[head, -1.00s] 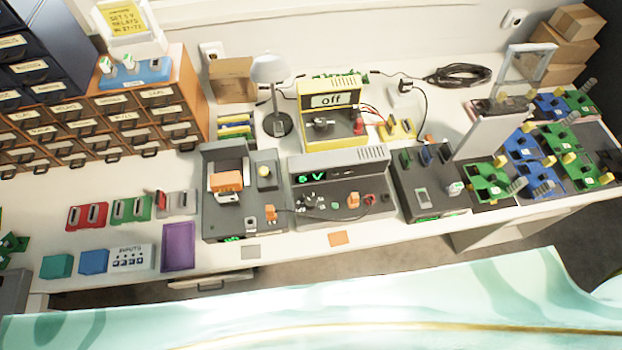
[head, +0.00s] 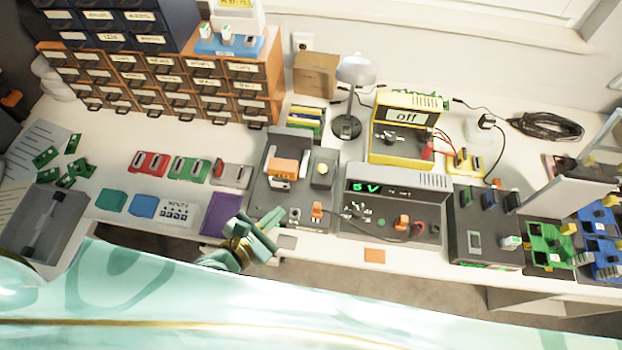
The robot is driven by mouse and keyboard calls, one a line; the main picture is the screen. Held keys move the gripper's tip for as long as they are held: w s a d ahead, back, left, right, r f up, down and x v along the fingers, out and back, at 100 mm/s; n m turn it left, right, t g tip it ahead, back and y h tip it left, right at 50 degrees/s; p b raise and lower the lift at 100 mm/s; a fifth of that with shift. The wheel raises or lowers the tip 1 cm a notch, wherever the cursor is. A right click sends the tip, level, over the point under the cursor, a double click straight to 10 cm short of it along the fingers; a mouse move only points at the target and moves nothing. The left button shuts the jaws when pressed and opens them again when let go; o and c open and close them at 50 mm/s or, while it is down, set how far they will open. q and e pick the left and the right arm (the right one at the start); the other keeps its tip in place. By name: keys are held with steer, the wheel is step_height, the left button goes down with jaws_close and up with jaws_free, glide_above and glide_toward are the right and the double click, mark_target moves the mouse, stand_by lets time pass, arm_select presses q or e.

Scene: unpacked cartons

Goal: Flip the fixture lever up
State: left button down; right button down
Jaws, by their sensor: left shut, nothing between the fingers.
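The dark grey test fixture (head: 262,205) stands on the bench in the middle of the head view. An orange block (head: 284,167), which looks like its lever handle, lies across its upper left part; its exact tilt is hard to tell. A round yellowish button (head: 322,172) is to the right of it. My left gripper (head: 268,240), teal with some gold, is low over the bench's front edge. It is shut and empty, just in front of the fixture and apart from the orange block. My right gripper is not in view.
A purple tray (head: 221,214) lies just left of the fixture. A lamp (head: 350,100) and yellow unit (head: 403,130) stand behind.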

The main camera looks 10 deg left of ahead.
mark_target(323, 168)
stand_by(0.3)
arm_select(q)
steer(key=b+x, duration=0.2)
steer(key=x, duration=0.8)
steer(key=shift+w+f, duration=0.15)
steer(key=shift+w+d+r+p, duration=0.45)
steer(key=shift+w+d+r, duration=0.3)
steer(key=shift+w, duration=0.1)
steer(key=shift+w+d+r, duration=0.15)
steer(key=shift+w+d, duration=0.2)
steer(key=shift+w, duration=0.1)
